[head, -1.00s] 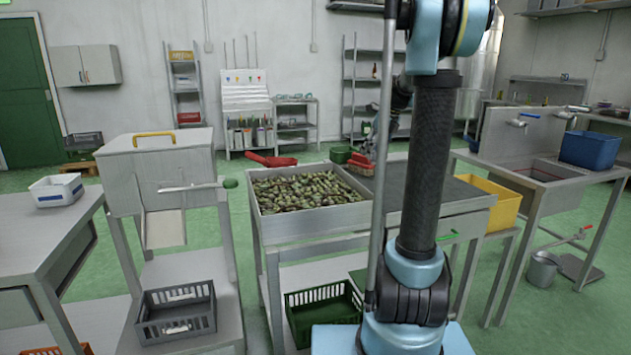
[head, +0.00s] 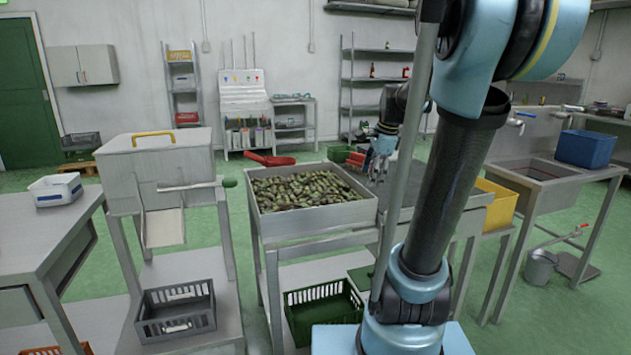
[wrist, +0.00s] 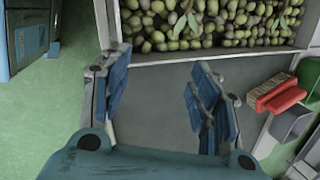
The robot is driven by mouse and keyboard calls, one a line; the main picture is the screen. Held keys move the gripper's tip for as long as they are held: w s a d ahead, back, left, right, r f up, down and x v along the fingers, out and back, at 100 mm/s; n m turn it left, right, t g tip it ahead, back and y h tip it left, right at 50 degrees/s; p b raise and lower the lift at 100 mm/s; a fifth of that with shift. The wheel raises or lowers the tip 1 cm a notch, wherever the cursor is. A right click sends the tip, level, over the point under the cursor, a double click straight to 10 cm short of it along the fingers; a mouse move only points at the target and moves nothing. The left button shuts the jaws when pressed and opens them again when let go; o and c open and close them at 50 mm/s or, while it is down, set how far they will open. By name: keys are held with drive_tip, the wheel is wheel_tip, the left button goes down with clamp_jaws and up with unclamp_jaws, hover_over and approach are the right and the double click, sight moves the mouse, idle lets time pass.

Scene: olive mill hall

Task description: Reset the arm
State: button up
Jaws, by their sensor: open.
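My gripper (head: 375,168) is open and empty. In the head view it hangs over the right part of the sorting table, just right of the olive tray, partly hidden by my arm. In the wrist view its two blue-padded fingers (wrist: 160,85) stand apart with only a pale surface showing between them. The olive tray (head: 318,222), full of green and dark olives (head: 305,190), lies beyond the fingertips in the wrist view (wrist: 215,54). My arm leans to the right in the head view.
A red-and-wood item (wrist: 275,95) and a green container (wrist: 292,122) lie right of the fingers. A grey machine with a yellow handle (head: 155,165) stands left. A yellow bin (head: 497,203) and a sink (head: 545,172) are on the right. Green floor is open between the stands.

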drive_tip(key=s+f+n+h, duration=0.1)
drive_tip(key=s+f+n, duration=0.7)
drive_tip(key=s, duration=0.4)
drive_tip(key=s+f+n, duration=0.8)
drive_tip(key=s+n, duration=0.1)
drive_tip(key=s, duration=0.2)
drive_tip(key=shift+s+d+g+h, duration=0.3)
drive_tip(key=shift+s+h, duration=0.1)
drive_tip(key=c, duration=0.5)
drive_tip(key=shift+a, duration=0.15)
drive_tip(key=shift+c, duration=0.2)
